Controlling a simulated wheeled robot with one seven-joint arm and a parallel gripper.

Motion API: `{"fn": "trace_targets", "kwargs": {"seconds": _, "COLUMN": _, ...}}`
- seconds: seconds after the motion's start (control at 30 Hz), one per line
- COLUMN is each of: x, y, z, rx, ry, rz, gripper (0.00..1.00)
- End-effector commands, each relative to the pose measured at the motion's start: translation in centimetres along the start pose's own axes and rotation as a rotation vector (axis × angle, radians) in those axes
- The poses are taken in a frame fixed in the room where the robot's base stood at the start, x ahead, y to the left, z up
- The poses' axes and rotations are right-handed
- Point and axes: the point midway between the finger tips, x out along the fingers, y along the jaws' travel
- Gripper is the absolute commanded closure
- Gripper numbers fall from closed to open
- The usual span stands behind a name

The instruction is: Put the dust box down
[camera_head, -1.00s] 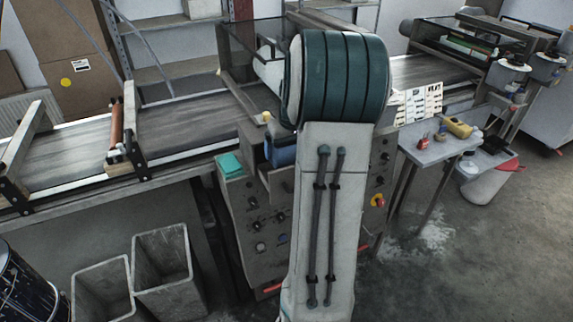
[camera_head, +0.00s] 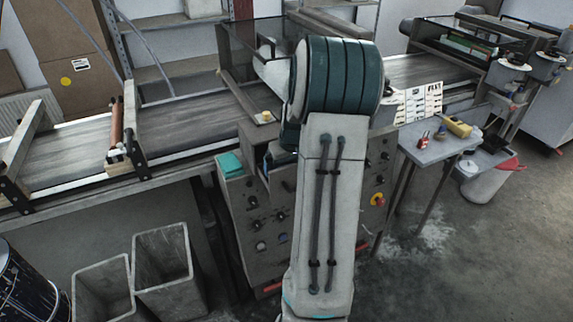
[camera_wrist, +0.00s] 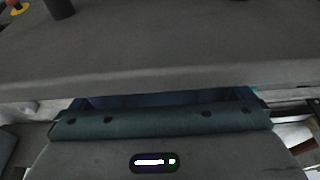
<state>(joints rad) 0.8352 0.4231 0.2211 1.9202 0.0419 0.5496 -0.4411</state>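A dark blue box-like thing, which I take to be the dust box, shows in the wrist view (camera_wrist: 160,100) as a narrow strip between a grey panel and the teal front edge of my wrist. Most of it is hidden. In the head view, a small bluish patch shows left of my arm by the control cabinet (camera_head: 262,222); I cannot tell how much of it is the box. My gripper's fingers are hidden in both views, behind my arm and the teal edge. I cannot tell whether they hold the box.
The conveyor (camera_head: 190,122) runs behind the cabinet. A teal item (camera_head: 230,163) lies on the cabinet's left top. A small grey table (camera_head: 430,150) with tools stands right. Two grey bins (camera_head: 163,268) stand front left. Open floor (camera_head: 480,260) lies right.

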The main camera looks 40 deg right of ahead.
Motion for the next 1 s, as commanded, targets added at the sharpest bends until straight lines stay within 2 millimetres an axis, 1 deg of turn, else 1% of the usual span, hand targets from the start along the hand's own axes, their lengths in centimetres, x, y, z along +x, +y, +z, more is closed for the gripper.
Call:
{"fn": "trace_targets", "kwargs": {"seconds": 0.23, "x": -0.2, "y": 0.0, "z": -0.1, "rx": 0.000, "ry": 0.000, "rz": 0.000, "gripper": 0.00}}
{"fn": "trace_targets", "kwargs": {"seconds": 0.37, "x": -1.3, "y": 0.1, "z": -0.1, "rx": 0.000, "ry": 0.003, "rz": 0.002, "gripper": 0.00}}
{"fn": "trace_targets", "kwargs": {"seconds": 0.47, "x": -3.0, "y": 0.1, "z": -0.1, "rx": 0.000, "ry": 0.004, "rz": 0.003, "gripper": 0.00}}
{"fn": "trace_targets", "kwargs": {"seconds": 0.7, "x": -8.2, "y": 0.1, "z": -0.2, "rx": -0.001, "ry": 0.005, "rz": 0.004, "gripper": 0.00}}
{"fn": "trace_targets", "kwargs": {"seconds": 0.8, "x": -10.0, "y": 0.1, "z": -0.1, "rx": 0.000, "ry": 0.004, "rz": 0.003, "gripper": 0.00}}
{"fn": "trace_targets", "kwargs": {"seconds": 0.9, "x": -11.3, "y": 0.1, "z": -0.1, "rx": 0.001, "ry": 0.002, "rz": 0.002, "gripper": 0.00}}
{"fn": "trace_targets", "kwargs": {"seconds": 1.0, "x": -12.0, "y": -0.1, "z": -0.1, "rx": 0.000, "ry": 0.001, "rz": 0.001, "gripper": 0.00}}
